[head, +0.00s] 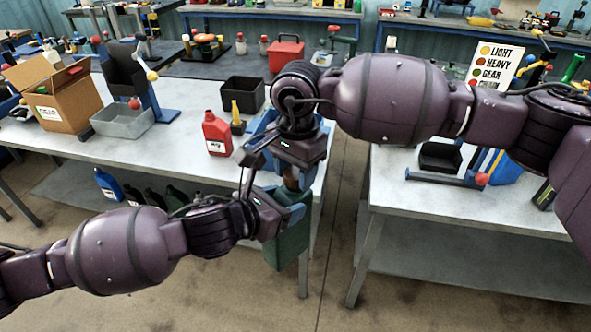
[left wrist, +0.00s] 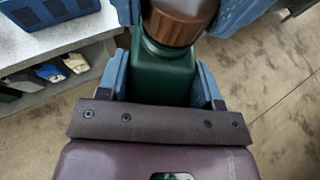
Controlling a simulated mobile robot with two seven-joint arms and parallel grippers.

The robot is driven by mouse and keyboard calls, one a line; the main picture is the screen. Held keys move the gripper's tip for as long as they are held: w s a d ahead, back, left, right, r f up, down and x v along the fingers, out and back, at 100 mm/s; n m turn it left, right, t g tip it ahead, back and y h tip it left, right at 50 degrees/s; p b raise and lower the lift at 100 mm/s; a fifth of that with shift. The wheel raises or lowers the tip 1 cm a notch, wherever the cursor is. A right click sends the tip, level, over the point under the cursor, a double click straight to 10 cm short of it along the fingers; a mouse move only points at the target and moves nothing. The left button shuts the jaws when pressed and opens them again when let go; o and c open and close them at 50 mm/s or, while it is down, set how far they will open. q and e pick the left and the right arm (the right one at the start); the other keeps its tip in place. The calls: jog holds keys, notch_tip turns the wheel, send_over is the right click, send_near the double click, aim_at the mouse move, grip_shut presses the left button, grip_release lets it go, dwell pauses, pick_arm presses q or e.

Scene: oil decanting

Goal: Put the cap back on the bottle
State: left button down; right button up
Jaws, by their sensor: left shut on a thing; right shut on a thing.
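A green bottle (head: 288,247) hangs in front of the gap between two tables; it also shows in the left wrist view (left wrist: 163,78). My left gripper (head: 284,212) is shut on the bottle's upper body, with a blue finger on each side. A brown ribbed cap (left wrist: 178,22) sits at the bottle's mouth. My right gripper (head: 292,180) is above my left one and shut on the cap, its blue fingers on both sides of it. The bottle's neck is mostly hidden, so I cannot tell whether the cap is seated or threaded.
A red jug (head: 216,133), a yellow funnel (head: 236,108) and a black bin (head: 243,94) stand on the left table. A grey tray (head: 122,122) and cardboard box (head: 55,92) are farther left. The right table's near part (head: 430,197) is clear. Several bottles stand on the lower shelf.

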jog(key=m, duration=0.9)
jog(key=shift+m, duration=0.3)
jog(key=m, duration=0.5)
jog(key=shift+m, duration=0.3)
jog(key=m, duration=0.4)
jog(key=o, duration=1)
jog(key=shift+r, duration=2.25)
jog(key=shift+c, duration=0.3)
